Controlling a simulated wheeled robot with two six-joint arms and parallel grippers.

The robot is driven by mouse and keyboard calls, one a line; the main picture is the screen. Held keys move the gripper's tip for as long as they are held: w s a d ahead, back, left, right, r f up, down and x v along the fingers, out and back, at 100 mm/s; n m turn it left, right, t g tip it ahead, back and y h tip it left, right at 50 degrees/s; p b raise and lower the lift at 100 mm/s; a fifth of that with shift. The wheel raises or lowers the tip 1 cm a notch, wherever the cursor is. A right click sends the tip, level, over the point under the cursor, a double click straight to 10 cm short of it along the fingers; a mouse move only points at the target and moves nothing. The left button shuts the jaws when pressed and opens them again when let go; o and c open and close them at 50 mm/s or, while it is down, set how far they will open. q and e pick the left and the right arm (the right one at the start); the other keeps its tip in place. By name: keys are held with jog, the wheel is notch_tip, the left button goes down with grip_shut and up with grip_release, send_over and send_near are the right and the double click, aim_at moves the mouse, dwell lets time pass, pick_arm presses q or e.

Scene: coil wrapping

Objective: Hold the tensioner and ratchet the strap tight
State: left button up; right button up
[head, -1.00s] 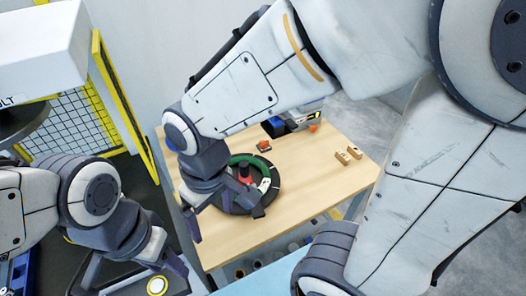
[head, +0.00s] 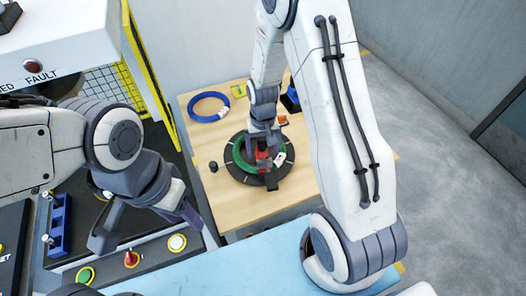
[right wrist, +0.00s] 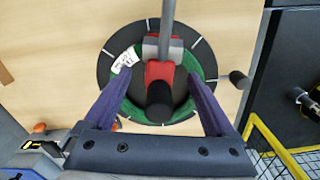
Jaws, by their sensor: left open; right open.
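The green coil (head: 240,163) lies on a round black turntable (head: 238,179) on the wooden table, with a white label (head: 280,159) on it. The red tensioner (head: 263,160) sits at the coil; in the right wrist view its red body (right wrist: 160,72) has a dark round end and a grey lever reaching to the top edge. The strap cannot be made out. My right gripper (right wrist: 152,80) is open above the coil, a finger on each side of the tensioner, not closed on it. My left gripper (head: 147,228) is open and empty above the control panel, away from the coil.
A blue coil (head: 207,118) lies at the table's back left. A small black cylinder (head: 213,166) stands left of the turntable. A control panel with buttons (head: 131,258) is at lower left, and yellow-framed fencing stands behind. A light blue surface (head: 262,262) is in front.

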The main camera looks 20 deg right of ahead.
aim_at(263, 153)
jog(key=shift+f+p, duration=0.3)
jog(key=shift+f, duration=1.55)
grip_shut()
jog(key=shift+s+f, duration=0.15)
jog(key=shift+f, duration=0.15)
dwell(0.8)
